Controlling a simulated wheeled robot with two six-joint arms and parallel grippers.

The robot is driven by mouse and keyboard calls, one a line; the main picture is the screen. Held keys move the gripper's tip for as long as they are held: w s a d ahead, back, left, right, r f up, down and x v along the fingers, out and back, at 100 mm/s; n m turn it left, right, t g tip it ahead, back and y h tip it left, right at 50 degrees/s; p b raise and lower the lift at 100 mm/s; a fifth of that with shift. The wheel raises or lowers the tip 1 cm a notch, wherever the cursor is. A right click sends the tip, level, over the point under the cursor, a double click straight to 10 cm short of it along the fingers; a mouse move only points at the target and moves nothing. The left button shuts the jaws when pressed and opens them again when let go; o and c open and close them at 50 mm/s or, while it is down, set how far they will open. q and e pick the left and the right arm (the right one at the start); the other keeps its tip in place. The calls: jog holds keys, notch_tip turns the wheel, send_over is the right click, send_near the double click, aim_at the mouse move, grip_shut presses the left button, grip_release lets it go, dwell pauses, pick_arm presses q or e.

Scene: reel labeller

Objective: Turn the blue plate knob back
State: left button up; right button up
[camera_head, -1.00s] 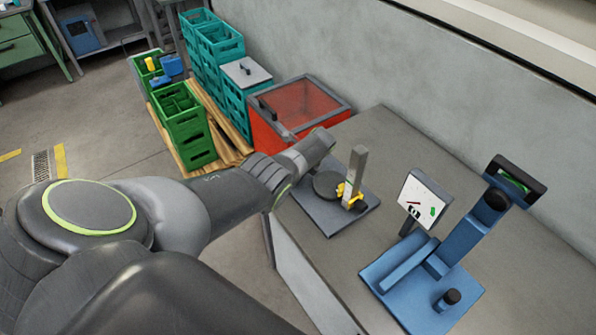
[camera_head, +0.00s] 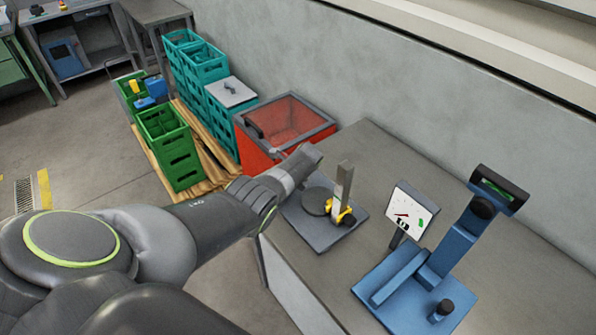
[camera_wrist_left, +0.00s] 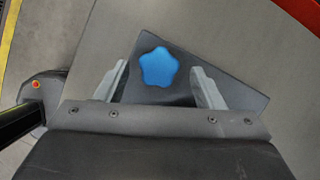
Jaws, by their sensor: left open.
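The blue star-shaped knob (camera_wrist_left: 158,67) stands on a dark grey plate (camera_wrist_left: 236,97) in the left wrist view. My left gripper (camera_wrist_left: 160,80) is open, with one pale finger on each side of the knob and a visible gap on both sides. In the head view my left arm reaches over the left edge of a grey base plate (camera_head: 322,240) on the bench. The knob and my left fingertips cannot be made out there. My right gripper is in neither view.
On the base plate are a dark disc (camera_head: 317,201) and an upright post (camera_head: 342,185) with a yellow piece, close right of my wrist. A blue labeller stand (camera_head: 420,300) and a small display (camera_head: 411,208) are further right. A red bin (camera_head: 290,122) stands behind.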

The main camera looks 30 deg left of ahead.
pick_arm(q)
jog(key=shift+v, duration=1.1)
jog(key=b+v, duration=0.1)
jog(key=v, duration=1.3)
jog(key=shift+r, duration=0.3)
jog(key=shift+s, duration=0.1)
